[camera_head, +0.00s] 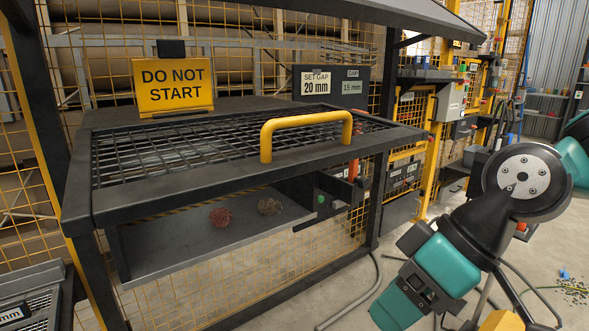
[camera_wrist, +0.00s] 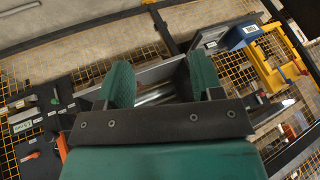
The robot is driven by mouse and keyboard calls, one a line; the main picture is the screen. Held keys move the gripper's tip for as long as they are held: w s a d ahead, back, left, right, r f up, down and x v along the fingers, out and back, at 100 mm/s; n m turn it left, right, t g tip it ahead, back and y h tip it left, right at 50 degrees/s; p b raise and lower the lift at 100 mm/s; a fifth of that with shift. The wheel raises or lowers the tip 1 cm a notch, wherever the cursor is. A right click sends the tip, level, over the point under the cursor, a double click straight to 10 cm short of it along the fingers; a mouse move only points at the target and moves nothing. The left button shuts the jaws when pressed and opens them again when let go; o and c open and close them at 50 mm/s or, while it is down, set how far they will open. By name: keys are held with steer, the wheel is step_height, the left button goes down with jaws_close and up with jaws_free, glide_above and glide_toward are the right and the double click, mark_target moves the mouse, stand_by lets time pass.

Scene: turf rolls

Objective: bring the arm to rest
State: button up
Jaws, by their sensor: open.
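My arm (camera_head: 445,265) stands at the right of the head view, bent, with teal and black links, in front of the machine and apart from its frame. In the wrist view my gripper (camera_wrist: 162,80) shows two green ribbed fingers spread apart. Nothing is held between them; a grey trough with shiny bars lies beyond the gap. In the head view I cannot make out the fingertips clearly.
A machine with a mesh guard (camera_head: 180,147) and yellow handle (camera_head: 305,130) fills the left. A "DO NOT START" sign (camera_head: 174,86) stands on it. Concrete floor (camera_head: 350,285) is open between machine and arm.

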steer(key=s+d+r+m+h+p, duration=0.1)
steer(key=s+d+m+h, duration=0.2)
steer(key=s, duration=0.4)
step_height(320, 180, up, 18)
steer(key=p, duration=1.8)
steer(key=shift+f+g, duration=0.15)
steer(key=shift+g, duration=0.25)
